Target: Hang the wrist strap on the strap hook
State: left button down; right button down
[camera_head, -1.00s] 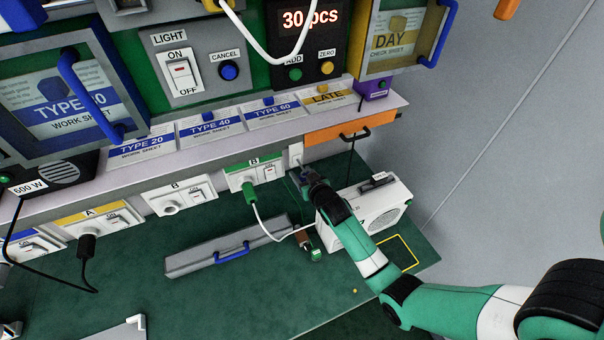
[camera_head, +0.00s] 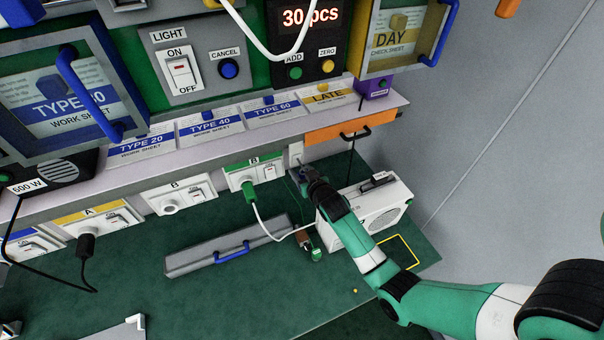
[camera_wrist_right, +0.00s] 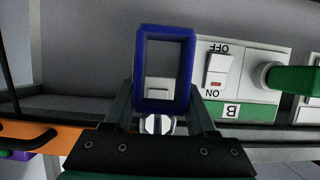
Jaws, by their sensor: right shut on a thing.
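The wrist strap shows as an upright blue rectangular loop (camera_wrist_right: 186,70) in the right wrist view. My right gripper (camera_wrist_right: 157,112) is shut on it at its lower end, where a small pale round part shows between the fingers. A white plate with a small ledge, apparently the strap hook (camera_wrist_right: 158,86), shows through the loop's opening. I cannot tell whether loop and hook touch. In the head view the white hook plate (camera_head: 296,153) is on the bench front, right of the green B socket. My right gripper (camera_head: 304,174) is just below it; the strap is hard to make out there.
The green B socket (camera_head: 253,174) with its plugged-in green plug is close left of the gripper. A white box-shaped device (camera_head: 365,220) stands beneath my right arm. A grey tray with a blue handle (camera_head: 225,250) lies left.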

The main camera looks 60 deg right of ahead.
jog(key=shift+s+a+p, duration=0.25)
jog(key=shift+s+p, duration=0.05)
jog(key=shift+p, duration=0.05)
dwell(0.3)
dwell(0.6)
jog(key=shift+f, duration=0.1)
dwell(0.3)
